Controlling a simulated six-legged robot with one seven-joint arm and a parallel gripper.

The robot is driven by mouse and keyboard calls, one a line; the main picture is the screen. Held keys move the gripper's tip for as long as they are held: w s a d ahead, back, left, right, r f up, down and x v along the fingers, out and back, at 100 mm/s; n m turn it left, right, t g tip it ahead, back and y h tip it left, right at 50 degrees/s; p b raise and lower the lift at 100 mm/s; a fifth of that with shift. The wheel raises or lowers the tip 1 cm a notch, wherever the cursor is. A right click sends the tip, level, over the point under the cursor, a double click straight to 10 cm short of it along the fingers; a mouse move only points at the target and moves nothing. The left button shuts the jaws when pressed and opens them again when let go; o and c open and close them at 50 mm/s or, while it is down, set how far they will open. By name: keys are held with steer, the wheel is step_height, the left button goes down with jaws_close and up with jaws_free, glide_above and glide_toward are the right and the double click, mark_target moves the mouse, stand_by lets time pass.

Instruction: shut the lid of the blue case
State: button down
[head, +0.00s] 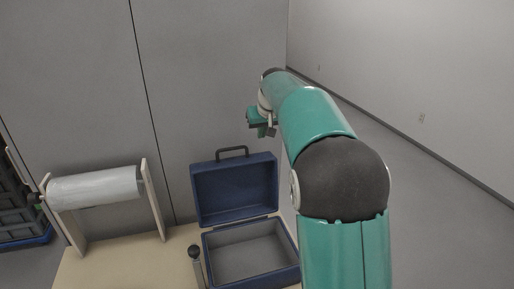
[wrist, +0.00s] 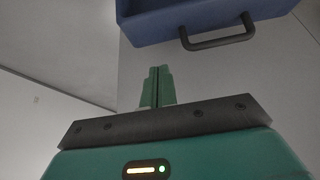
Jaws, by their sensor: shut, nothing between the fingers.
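The blue case (head: 207,247) stands on the table with its lid (head: 236,190) raised and leaning slightly back. Its grey inside looks empty. A dark handle (head: 232,152) is on the lid's top edge. My gripper (head: 262,131) is up in the air, above and to the right of the lid in the head view. In the wrist view my gripper (wrist: 158,72) is shut with its green fingers together and empty. The lid (wrist: 200,18) and its handle (wrist: 218,32) show beyond the fingertips, apart from them.
A roll of pale wrap (head: 95,187) sits on a wooden stand (head: 153,200) at the left of the table (head: 130,262). A dark-topped upright rod (head: 195,262) stands close to the case's left side. Grey crates (head: 18,205) are at the far left. A grey wall panel (head: 215,70) rises behind.

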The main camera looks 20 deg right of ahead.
steer(key=shift+w+f, duration=0.4)
steer(key=shift+w, duration=0.25)
steer(key=x, duration=0.9)
steer(key=shift+w+f, duration=0.15)
steer(key=shift+f, duration=0.1)
steer(key=shift+d, duration=0.15)
